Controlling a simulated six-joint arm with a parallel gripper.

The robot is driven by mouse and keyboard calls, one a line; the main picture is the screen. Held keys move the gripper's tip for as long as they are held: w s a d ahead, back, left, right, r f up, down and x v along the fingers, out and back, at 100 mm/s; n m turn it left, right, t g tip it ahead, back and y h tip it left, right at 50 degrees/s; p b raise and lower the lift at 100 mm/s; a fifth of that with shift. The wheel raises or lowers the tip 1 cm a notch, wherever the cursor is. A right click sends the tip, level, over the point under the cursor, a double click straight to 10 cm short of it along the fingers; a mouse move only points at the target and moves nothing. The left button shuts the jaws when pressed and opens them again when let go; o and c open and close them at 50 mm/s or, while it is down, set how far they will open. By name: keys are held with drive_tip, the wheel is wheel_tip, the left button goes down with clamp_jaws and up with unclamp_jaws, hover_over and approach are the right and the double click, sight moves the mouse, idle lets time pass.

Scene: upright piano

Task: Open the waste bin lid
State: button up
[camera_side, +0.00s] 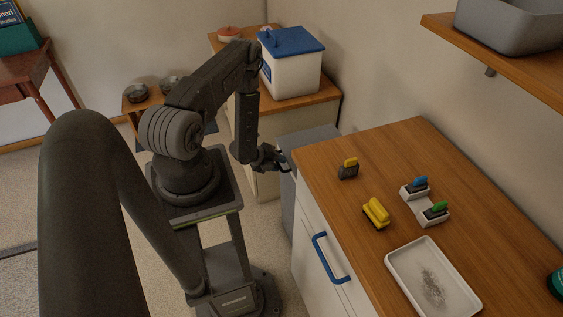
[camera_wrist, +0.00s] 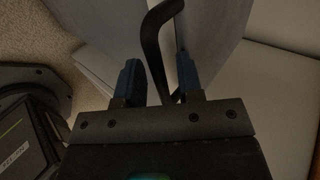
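A grey bin (camera_side: 312,137) stands in the gap between the wooden-topped counter and the cabinet at the back, partly hidden by the counter and my arm. My gripper (camera_side: 283,160) is beside it, low at the counter's left corner. In the wrist view, my gripper (camera_wrist: 158,78) has its two blue-tipped fingers apart. A dark curved handle (camera_wrist: 150,38) passes between them, in front of the bin's grey surface (camera_wrist: 215,35). The handle is not visibly clamped; I cannot tell whether it touches a finger.
The counter (camera_side: 345,215) is close on the right, with a blue drawer handle (camera_side: 329,258), a white tray (camera_side: 407,293) and several small colored-top items. A white box with a blue lid (camera_side: 291,78) sits on the back cabinet. A shelf (camera_side: 505,60) overhangs at upper right.

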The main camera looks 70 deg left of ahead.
drive_tip(key=shift+c, duration=0.2)
drive_tip(key=c, duration=0.5)
drive_tip(key=shift+g, duration=0.5)
drive_tip(key=shift+w+r, duration=0.15)
drive_tip(key=shift+r, duration=1)
drive_tip(key=shift+w+r, duration=0.1)
drive_tip(key=shift+r, duration=1)
drive_tip(key=shift+g, duration=0.4)
drive_tip(key=shift+w+r, duration=0.2)
drive_tip(key=shift+r, duration=0.55)
drive_tip(key=shift+w+r, duration=0.15)
drive_tip(key=shift+r, duration=0.55)
drive_tip(key=shift+w+r, duration=0.2)
drive_tip(key=shift+r, duration=0.55)
drive_tip(key=shift+w+r, duration=0.1)
drive_tip(key=shift+g, duration=0.5)
drive_tip(key=shift+w+r, duration=0.25)
drive_tip(key=shift+r, duration=0.4)
drive_tip(key=shift+w+r, duration=0.3)
drive_tip(key=shift+r, duration=0.4)
drive_tip(key=shift+w+r, duration=0.25)
drive_tip(key=shift+r, duration=0.4)
